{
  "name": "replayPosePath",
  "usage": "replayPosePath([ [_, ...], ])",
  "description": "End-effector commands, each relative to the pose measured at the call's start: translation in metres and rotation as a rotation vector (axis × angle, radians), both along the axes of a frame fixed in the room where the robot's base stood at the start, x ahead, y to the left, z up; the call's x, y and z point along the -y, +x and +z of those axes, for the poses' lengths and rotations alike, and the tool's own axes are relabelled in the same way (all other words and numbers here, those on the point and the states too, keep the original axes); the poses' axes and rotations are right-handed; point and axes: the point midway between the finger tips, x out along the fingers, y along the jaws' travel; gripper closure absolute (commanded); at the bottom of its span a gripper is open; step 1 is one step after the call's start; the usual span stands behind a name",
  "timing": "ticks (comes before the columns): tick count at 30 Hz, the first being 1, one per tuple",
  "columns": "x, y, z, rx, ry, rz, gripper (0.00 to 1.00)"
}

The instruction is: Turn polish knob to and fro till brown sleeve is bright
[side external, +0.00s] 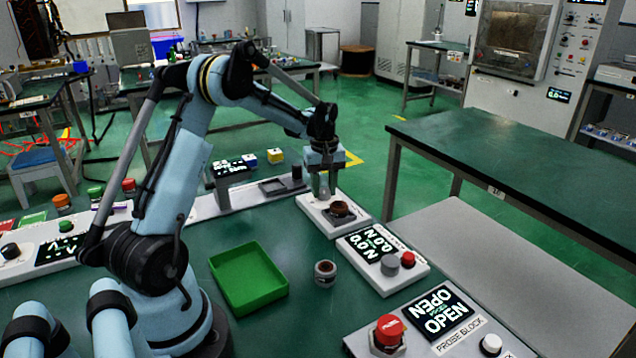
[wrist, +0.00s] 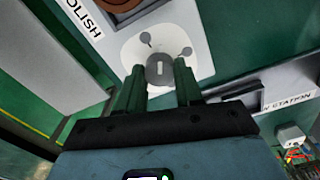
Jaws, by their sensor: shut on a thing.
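The polish station is a white block (side external: 309,205) on the green bench, and its word "POLISH" shows in the wrist view (wrist: 85,17). The brown sleeve (side external: 340,209) sits on this block, in front of my gripper; it looks dull, dark brown. In the wrist view only part of the sleeve (wrist: 122,4) shows, at the top edge. The grey polish knob (wrist: 160,70) stands on a pale round dial with two dark marks. My gripper (side external: 323,190) points down over the block, its two fingers shut on the knob from both sides.
A white panel (side external: 372,262) with a display, a grey knob and a red button stands close by. A green tray (side external: 248,279) and a small round metal part (side external: 325,273) are on the bench. The probe block (side external: 459,339) is at front right. A dark shallow tray (side external: 284,186) lies behind.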

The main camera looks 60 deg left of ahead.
Motion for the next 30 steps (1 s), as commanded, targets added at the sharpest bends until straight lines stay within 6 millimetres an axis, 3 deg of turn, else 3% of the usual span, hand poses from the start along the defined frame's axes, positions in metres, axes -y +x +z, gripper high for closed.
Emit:
replayPosePath([
  [8, -0.0001, 0.0, 0.0003, -0.001, 0.0, -0.164, 0.95],
  [30, 0.0001, 0.0006, 0.0005, 0.0, 0.0, -0.837, 0.95],
])
